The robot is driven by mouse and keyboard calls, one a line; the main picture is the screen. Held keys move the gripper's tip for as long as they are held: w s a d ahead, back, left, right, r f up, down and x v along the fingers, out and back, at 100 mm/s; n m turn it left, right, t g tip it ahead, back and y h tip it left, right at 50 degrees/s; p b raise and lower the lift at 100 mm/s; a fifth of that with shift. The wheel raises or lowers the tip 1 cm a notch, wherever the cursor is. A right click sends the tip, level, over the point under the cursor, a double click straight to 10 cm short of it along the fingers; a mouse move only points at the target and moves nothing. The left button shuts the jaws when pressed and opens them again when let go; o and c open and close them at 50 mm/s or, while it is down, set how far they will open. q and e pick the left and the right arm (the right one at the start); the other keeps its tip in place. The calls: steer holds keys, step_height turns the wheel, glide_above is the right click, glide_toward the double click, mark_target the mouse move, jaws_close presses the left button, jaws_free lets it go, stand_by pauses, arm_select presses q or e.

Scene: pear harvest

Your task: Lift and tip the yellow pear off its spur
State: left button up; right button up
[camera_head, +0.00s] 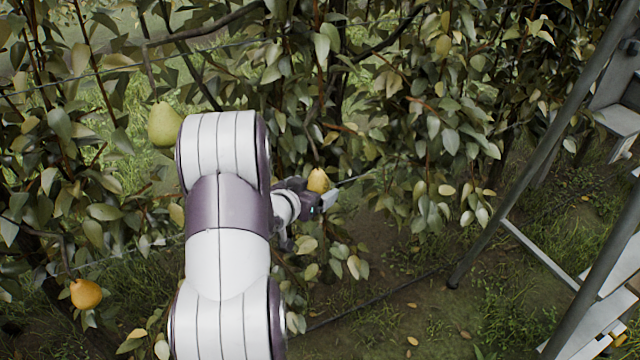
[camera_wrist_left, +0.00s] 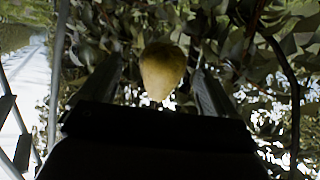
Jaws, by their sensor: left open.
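The yellow pear (camera_head: 318,181) hangs among the leaves near the middle of the head view. My left gripper (camera_head: 322,196) is at the pear, with its arm covering much of the left centre. In the left wrist view the yellow pear (camera_wrist_left: 162,70) sits between the two open fingers of my left gripper (camera_wrist_left: 158,88), with a gap on each side. Its spur is hidden or too dark to make out. My right gripper is not in view.
A green pear (camera_head: 164,124) hangs at the upper left and an orange-yellow pear (camera_head: 86,293) at the lower left. Leafy branches and thin wires surround my left gripper. A metal ladder (camera_head: 545,165) stands at the right. Grass and bare soil lie below.

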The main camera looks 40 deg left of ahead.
mark_target(319, 188)
arm_select(q)
steer(key=x, duration=0.3)
steer(key=shift+a, duration=0.15)
steer(key=shift+w+a+f, duration=0.1)
steer(key=shift+w+a, duration=0.05)
steer(key=shift+w, duration=0.15)
steer(key=shift+w+f, duration=0.1)
steer(key=shift+w, duration=0.15)
steer(key=shift+s, duration=0.1)
steer(key=c, duration=1.1)
steer(key=shift+r+p, duration=0.25)
steer(key=shift+p, duration=0.9)
steer(key=shift+s+d+n+g+p, duration=0.3)
steer(key=shift+d+g+p, duration=0.1)
steer(key=shift+p, duration=0.75)
steer(key=shift+h, duration=0.3)
steer(key=shift+s+f, duration=0.1)
steer(key=shift+f, duration=0.15)
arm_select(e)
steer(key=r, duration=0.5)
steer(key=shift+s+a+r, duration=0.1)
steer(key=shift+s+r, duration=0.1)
